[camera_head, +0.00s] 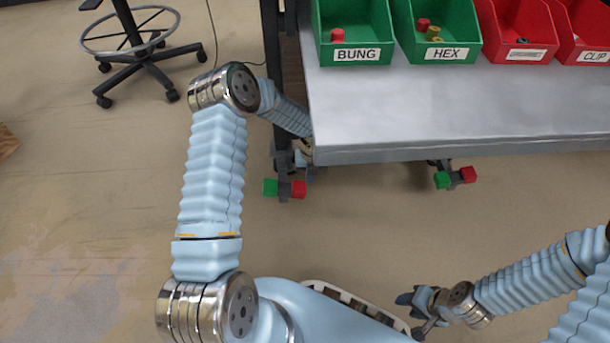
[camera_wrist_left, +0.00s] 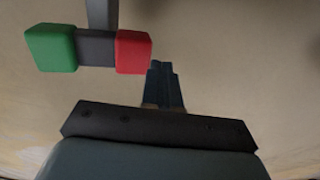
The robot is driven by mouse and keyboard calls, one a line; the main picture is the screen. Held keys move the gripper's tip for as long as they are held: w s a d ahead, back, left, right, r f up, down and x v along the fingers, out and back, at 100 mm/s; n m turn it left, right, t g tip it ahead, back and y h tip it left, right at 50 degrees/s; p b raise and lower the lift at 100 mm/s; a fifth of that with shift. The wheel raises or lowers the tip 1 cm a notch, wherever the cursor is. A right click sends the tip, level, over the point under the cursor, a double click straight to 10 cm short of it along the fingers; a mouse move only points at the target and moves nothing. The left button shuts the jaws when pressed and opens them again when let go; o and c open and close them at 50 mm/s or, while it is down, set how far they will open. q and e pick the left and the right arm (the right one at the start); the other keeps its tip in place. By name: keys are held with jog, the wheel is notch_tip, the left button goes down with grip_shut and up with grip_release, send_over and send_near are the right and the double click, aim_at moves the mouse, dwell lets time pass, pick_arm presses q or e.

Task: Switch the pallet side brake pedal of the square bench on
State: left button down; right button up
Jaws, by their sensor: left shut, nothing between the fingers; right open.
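The square bench (camera_head: 420,110) has a grey top, with its near-left corner ahead of me. A brake pedal (camera_head: 284,188) with a green pad and a red pad sits low at its left leg. In the left wrist view this pedal (camera_wrist_left: 96,48) is at the upper left, green pad left, red pad right. My left gripper (camera_wrist_left: 164,85) is shut and empty, just right of and below the red pad, with a small gap showing. A second pedal (camera_head: 455,177) is farther right. My right gripper (camera_head: 420,312) is open and empty.
Green bins labelled BUNG (camera_head: 355,54) and HEX (camera_head: 440,52) and red bins (camera_head: 518,54) stand on the bench. A wheeled stool (camera_head: 137,52) is at the upper left. A brown wooden edge (camera_head: 6,142) shows far left. Floor between is clear.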

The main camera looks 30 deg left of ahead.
pick_arm(q)
notch_tip(320, 180, up, 12)
jog(key=w+d+p, duration=0.1)
jog(key=d+p, duration=0.1)
jog(key=shift+w+f, duration=0.2)
pick_arm(e)
jog(key=r, duration=0.1)
jog(key=a+r, duration=0.1)
jog(key=r, duration=0.1)
pick_arm(q)
jog(key=shift+d, duration=0.1)
